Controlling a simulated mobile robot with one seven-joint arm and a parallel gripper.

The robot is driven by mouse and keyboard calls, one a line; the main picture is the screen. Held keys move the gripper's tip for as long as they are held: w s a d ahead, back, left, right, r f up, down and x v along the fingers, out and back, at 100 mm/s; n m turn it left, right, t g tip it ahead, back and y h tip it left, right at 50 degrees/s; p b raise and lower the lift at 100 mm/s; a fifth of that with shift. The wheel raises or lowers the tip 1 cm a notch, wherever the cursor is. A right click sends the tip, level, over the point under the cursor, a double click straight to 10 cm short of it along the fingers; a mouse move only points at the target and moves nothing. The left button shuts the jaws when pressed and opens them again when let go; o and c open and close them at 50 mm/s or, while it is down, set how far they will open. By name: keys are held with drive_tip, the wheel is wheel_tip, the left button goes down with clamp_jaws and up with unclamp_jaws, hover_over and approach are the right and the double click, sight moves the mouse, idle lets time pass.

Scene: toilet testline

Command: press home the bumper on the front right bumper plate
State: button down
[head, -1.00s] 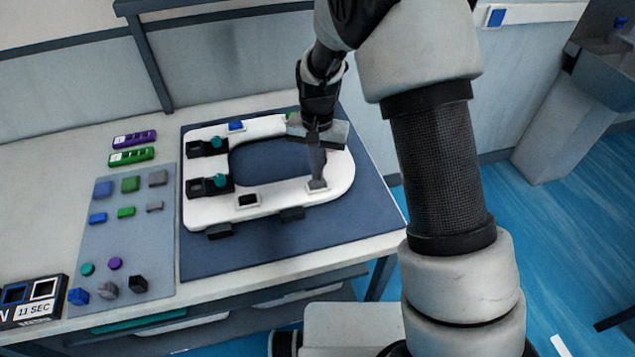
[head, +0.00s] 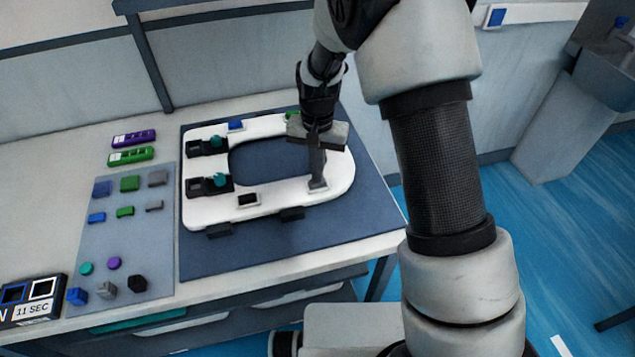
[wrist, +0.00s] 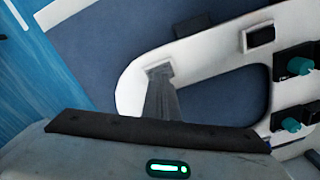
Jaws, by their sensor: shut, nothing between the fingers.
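The white toilet seat ring (head: 335,180) lies on a dark blue mat. My gripper (head: 317,184) is shut and points down, with its fingertips at the front right bumper plate (head: 318,189). The fingertips cover most of this plate, and the bumper there cannot be made out. In the wrist view, the shut fingers (wrist: 158,72) reach to the pale plate near the ring's edge. I cannot tell whether they touch a bumper or the plate. The front left plate (head: 248,200) carries a black piece. It also shows in the wrist view (wrist: 259,36).
A blue bumper (head: 236,125) and a green one (head: 292,115) sit at the ring's back. Two black hinge blocks with teal knobs (head: 209,186) stand at its left. A grey tray (head: 125,240) left of the mat (head: 290,250) holds several loose parts. Dark clamps edge the ring's front.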

drive_tip(key=shift+f+b, duration=0.3)
drive_tip(key=shift+f, duration=0.3)
idle(0.3)
drive_tip(key=shift+r, duration=0.15)
wheel_tip(320, 180, up, 8)
drive_tip(key=p, duration=0.5)
idle(0.4)
idle(0.3)
